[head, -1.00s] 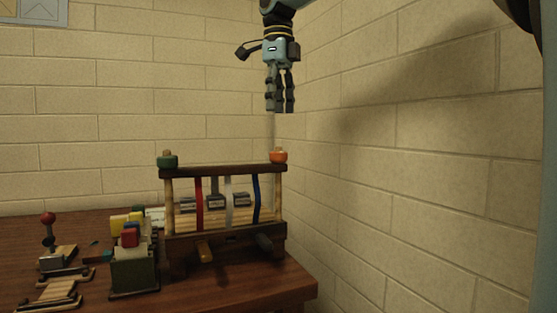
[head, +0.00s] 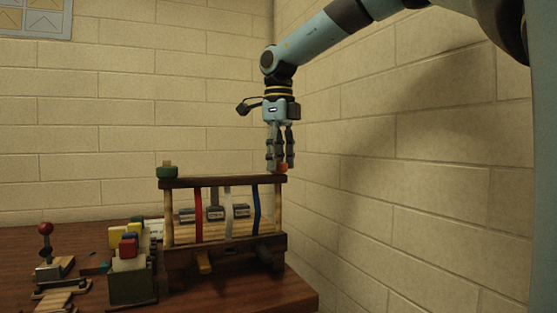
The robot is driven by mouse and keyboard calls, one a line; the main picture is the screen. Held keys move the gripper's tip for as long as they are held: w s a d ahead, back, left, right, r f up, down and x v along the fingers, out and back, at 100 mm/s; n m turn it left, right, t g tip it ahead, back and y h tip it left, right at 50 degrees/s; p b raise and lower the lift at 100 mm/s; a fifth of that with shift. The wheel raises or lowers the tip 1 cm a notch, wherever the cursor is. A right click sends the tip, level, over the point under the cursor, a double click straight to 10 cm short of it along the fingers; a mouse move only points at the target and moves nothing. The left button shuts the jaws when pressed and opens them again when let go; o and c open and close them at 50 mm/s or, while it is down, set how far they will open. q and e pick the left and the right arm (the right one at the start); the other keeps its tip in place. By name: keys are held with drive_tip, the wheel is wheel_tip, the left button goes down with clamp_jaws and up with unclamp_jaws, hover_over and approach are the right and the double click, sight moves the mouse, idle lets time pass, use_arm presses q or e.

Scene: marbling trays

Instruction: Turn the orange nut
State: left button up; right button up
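The orange nut (head: 283,167) sits at the top right end of the wooden frame (head: 215,183), on its right post. My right gripper (head: 280,168) points straight down over it, with its fingertips at the nut's height. The fingers partly hide the nut, so only a small orange part shows. A gap shows between the fingers, but I cannot tell whether they touch the nut. My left gripper is not in view.
A green nut (head: 167,172) tops the frame's left post. Red, white and blue strips hang in the frame. A green box (head: 133,284) with coloured blocks and a red-knobbed lever (head: 46,229) stand to the left. A brick wall is close on the right.

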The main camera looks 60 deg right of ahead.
drive_tip(key=c, duration=1)
drive_tip(key=m+b, duration=0.1)
drive_tip(key=m, duration=0.2)
drive_tip(key=shift+m, duration=0.3)
drive_tip(key=m+b, duration=0.1)
drive_tip(key=m, duration=0.2)
drive_tip(key=shift+m, duration=0.3)
drive_tip(key=m+b, duration=0.1)
drive_tip(key=m, duration=0.2)
drive_tip(key=shift+m, duration=0.3)
drive_tip(key=shift+m+b, duration=0.5)
drive_tip(key=shift+m, duration=1.4)
